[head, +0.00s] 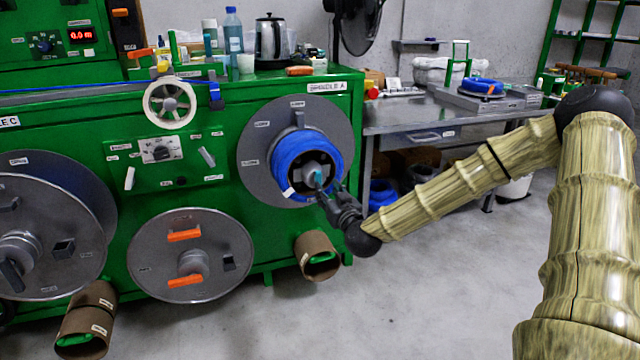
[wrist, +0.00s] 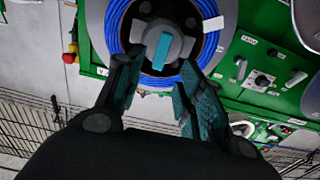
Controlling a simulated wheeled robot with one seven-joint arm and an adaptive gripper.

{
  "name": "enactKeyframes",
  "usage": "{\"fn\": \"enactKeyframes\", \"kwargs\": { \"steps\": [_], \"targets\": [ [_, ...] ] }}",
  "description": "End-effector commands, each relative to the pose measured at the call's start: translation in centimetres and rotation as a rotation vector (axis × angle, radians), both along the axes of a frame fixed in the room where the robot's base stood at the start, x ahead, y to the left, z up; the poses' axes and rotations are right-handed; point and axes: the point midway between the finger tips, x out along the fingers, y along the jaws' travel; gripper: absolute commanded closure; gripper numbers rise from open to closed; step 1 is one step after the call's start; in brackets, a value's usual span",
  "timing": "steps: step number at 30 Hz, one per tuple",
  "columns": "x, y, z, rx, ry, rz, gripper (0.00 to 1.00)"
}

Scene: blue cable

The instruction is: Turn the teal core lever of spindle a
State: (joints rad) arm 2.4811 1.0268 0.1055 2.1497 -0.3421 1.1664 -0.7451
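Spindle A is a grey disc (head: 262,135) on the green machine's right end, below a label ending in "A". A coil of blue cable (head: 296,152) is wound on it. The teal core lever (wrist: 162,50) sits on the grey hub at the coil's centre, and it also shows in the head view (head: 317,180). My gripper (wrist: 155,78) is in front of the hub with its two fingers apart, one on each side below the lever. The fingers look empty. I cannot tell whether a fingertip touches the hub. In the head view my gripper (head: 330,190) partly covers the hub.
The green machine (head: 225,100) carries a grey reel (head: 190,280) with orange handles and another reel (head: 50,220) at left. A cardboard tube (head: 317,256) sticks out below the spindle. A metal workbench (head: 425,118) stands at right. The floor in front is clear.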

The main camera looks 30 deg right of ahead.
Motion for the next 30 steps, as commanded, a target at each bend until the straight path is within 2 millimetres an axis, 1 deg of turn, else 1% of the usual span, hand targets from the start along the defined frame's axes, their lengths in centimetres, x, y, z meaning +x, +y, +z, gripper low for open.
{"fn": "enactKeyframes", "kwargs": {
  "steps": [1, 6, 9, 13, 18, 27, 29, 30],
  "targets": [
    [0.9, -0.2, -0.4, -0.002, 0.001, -0.001, 0.62],
    [3.5, -0.9, -0.4, -0.002, 0.000, -0.001, 0.62],
    [4.9, -1.2, -0.3, 0.000, 0.001, -0.001, 0.62],
    [6.3, -1.5, -0.3, -0.001, 0.002, 0.000, 0.62],
    [7.1, -1.7, -0.2, -0.001, 0.002, 0.000, 0.62],
    [7.3, -1.7, -0.1, 0.000, 0.002, 0.001, 0.62],
    [7.3, -1.7, -0.1, 0.000, 0.002, 0.001, 0.72],
    [7.3, -1.7, -0.1, 0.000, 0.002, 0.001, 0.79]
  ]
}}
